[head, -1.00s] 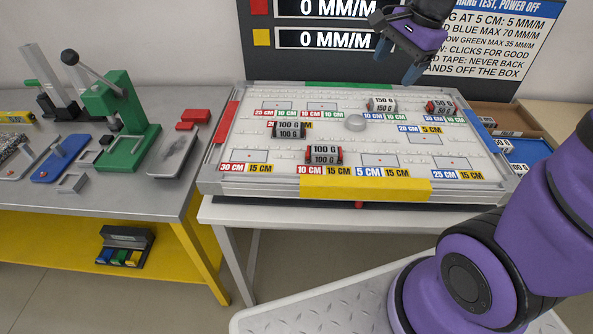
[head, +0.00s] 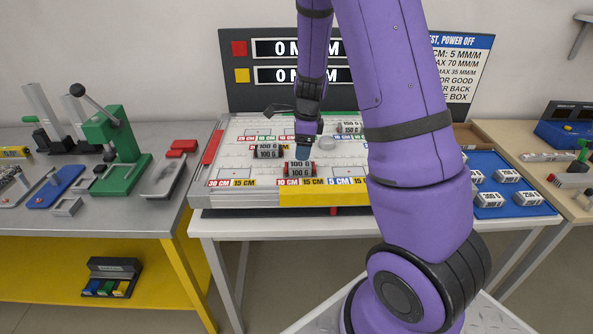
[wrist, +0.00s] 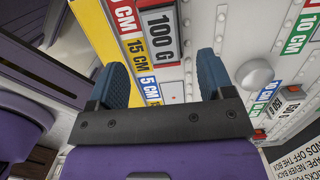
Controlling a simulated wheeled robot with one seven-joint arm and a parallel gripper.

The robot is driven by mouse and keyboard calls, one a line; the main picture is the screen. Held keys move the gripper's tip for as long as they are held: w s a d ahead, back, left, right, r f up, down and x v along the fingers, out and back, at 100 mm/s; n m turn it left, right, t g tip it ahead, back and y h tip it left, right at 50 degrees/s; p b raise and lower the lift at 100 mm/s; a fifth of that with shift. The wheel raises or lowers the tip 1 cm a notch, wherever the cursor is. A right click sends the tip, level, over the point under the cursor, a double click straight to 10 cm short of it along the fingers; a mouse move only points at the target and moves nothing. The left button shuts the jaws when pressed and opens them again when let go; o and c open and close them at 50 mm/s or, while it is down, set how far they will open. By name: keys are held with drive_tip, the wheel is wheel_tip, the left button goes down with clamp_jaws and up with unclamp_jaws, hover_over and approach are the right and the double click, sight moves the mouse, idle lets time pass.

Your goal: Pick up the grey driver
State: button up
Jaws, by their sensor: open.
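No grey driver can be made out for certain in either view; my arm hides the right part of the lightbox board. My gripper (head: 303,151) is over the near middle of the white board (head: 232,188), close to a grey 100 g block with red ends (head: 300,170). In the wrist view the two blue fingers of my gripper (wrist: 163,75) are spread wide with nothing between them. The 100 g block also shows there (wrist: 160,35), beyond the fingertips; whether they touch it I cannot tell.
Another 100 g block (head: 267,151) sits left of my gripper, and a round clear knob (head: 327,143) to its right. A green press (head: 122,150) stands on the left bench. A blue tray (head: 515,211) with several grey blocks lies right. A blue box (head: 565,136) is on the right bench.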

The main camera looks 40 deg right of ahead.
sight(300, 164)
drive_tip(key=shift+w+a+f, duration=0.1)
drive_tip(key=shift+f, duration=1.7)
drive_tip(key=shift+w+a+f, duration=0.1)
drive_tip(key=shift+f, duration=1.65)
drive_tip(key=c, duration=1)
drive_tip(key=shift+c, duration=0.2)
